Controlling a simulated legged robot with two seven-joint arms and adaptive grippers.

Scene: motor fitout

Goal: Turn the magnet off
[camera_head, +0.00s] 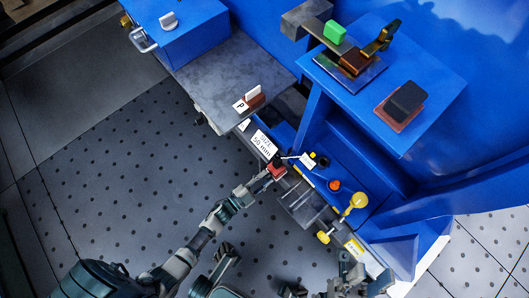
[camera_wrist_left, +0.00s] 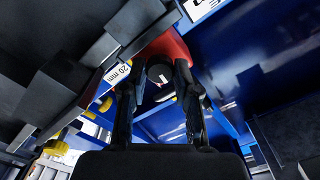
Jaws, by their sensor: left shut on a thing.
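My left gripper (camera_head: 275,168) reaches in from the lower left to the front of the blue machine, beside the "SIZE 50 mm" label. In the left wrist view my left gripper (camera_wrist_left: 157,75) has its two fingers on either side of a dark round knob (camera_wrist_left: 160,76), shut on it. A red part (camera_wrist_left: 174,46) sits just behind the knob; a red patch (camera_head: 277,171) also shows at the gripper in the head view. I cannot read the knob's setting. My right gripper (camera_head: 350,272) is at the bottom right, small, its fingers unclear.
A grey plate (camera_head: 225,80) with a "P" label lies above left of the gripper. Yellow knobs (camera_head: 358,201) and an orange button (camera_head: 334,185) stand to the right. A blue shelf (camera_head: 425,70) carries several blocks. The perforated floor at left is clear.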

